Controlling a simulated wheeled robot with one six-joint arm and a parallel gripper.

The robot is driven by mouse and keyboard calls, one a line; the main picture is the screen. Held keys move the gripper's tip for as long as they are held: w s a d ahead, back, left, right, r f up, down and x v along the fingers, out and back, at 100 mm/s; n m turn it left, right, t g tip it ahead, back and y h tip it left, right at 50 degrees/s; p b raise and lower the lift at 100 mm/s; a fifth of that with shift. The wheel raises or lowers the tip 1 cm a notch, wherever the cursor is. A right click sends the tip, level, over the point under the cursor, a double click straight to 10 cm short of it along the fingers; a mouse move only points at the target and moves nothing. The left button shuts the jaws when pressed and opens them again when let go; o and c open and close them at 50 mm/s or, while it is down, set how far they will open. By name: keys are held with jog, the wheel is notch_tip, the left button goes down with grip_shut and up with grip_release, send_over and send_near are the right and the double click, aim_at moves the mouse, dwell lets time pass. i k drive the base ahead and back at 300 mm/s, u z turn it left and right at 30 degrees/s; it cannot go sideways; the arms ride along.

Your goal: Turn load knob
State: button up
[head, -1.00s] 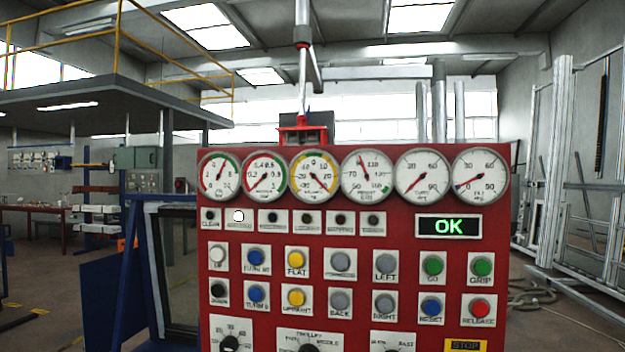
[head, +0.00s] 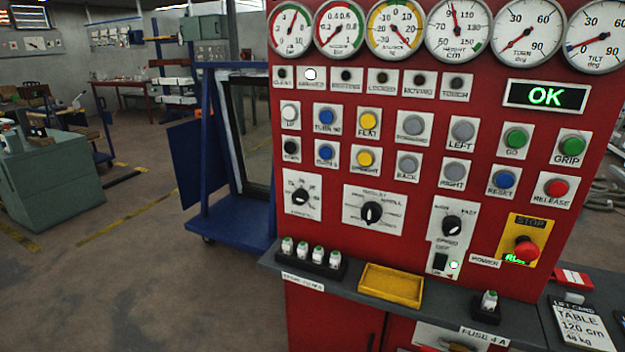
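A red control panel (head: 285,135) fills the right half of the head view. Its lower part carries three black knobs on white plates. The left knob (head: 300,196) sits on a plate with a numbered scale, and its small label is too blurred to read, so I cannot be sure that it is the load knob. The middle knob (head: 372,212) has worded positions around it. The right knob (head: 452,226) is marked speed. My gripper is not in view.
Gauges and coloured buttons sit above the knobs; a display (head: 546,95) reads OK. A red stop button (head: 526,248) is at lower right. A grey ledge (head: 350,282) juts out below, with a yellow tray (head: 391,286) and several fuses. Open floor lies left.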

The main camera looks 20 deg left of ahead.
aim_at(299, 197)
jog(key=z, duration=2.05)
jog(key=k, duration=1.2)
jog(key=u, duration=2.1)
jog(key=i, duration=0.5)
jog(key=u, duration=0.05)
